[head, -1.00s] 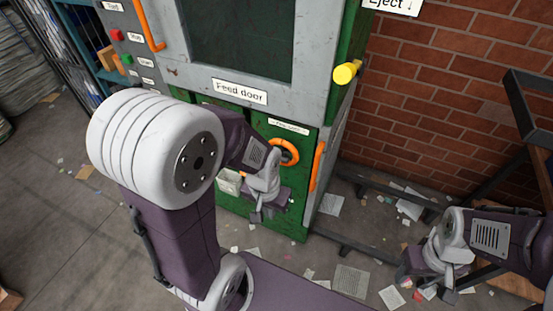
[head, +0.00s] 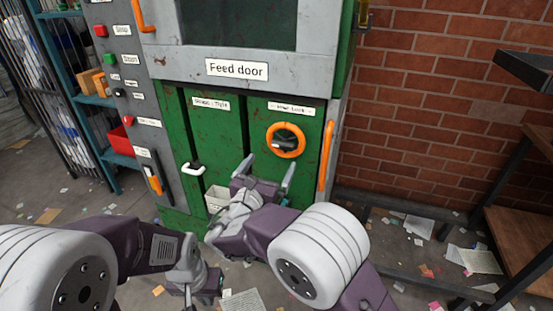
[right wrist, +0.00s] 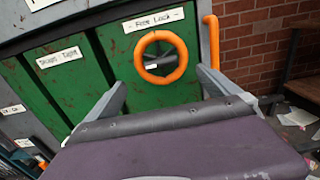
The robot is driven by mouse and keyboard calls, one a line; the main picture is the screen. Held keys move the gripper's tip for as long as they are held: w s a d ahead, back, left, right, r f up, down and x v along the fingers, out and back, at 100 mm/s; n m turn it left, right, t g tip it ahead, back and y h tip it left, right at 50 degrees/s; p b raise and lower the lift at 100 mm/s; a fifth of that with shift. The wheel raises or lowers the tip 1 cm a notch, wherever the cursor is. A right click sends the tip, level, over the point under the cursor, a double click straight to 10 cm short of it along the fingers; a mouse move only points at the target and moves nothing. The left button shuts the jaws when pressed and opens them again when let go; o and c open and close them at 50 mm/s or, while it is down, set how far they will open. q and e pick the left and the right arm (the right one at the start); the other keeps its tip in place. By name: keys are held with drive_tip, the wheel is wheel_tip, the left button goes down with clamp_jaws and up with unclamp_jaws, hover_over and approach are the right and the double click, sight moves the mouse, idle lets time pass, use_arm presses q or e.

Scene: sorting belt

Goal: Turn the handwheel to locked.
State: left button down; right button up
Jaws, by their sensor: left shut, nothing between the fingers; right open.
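The orange handwheel (head: 286,154) is on a green door under a "Feed door" sign. It also shows in the right wrist view (right wrist: 161,79), below a label reading "Free" and "Lock". A dark hub with a small pale mark shows inside the ring; I cannot tell which setting it marks. My right gripper (head: 266,172) is open and empty, just below and in front of the wheel, apart from it. In the right wrist view its fingers (right wrist: 164,92) stand either side below the ring. My left gripper (head: 196,287) is shut and empty, low at the front, away from the wheel.
An orange vertical bar handle (head: 326,155) is close to the right of the wheel. A white handle (head: 193,169) sits on the left green panel. A brick wall (head: 430,110) and a dark frame with a wooden shelf (head: 525,240) are at right. Papers litter the floor.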

sight(282, 147)
drive_tip(key=b+x, duration=0.1)
drive_tip(key=x, duration=0.7)
drive_tip(key=shift+f+b, duration=0.15)
drive_tip(key=shift+b, duration=0.15)
drive_tip(key=shift+w+d, duration=0.2)
drive_tip(key=shift+w, duration=0.25)
drive_tip(key=c, duration=1.3)
drive_tip(key=shift+o, duration=0.2)
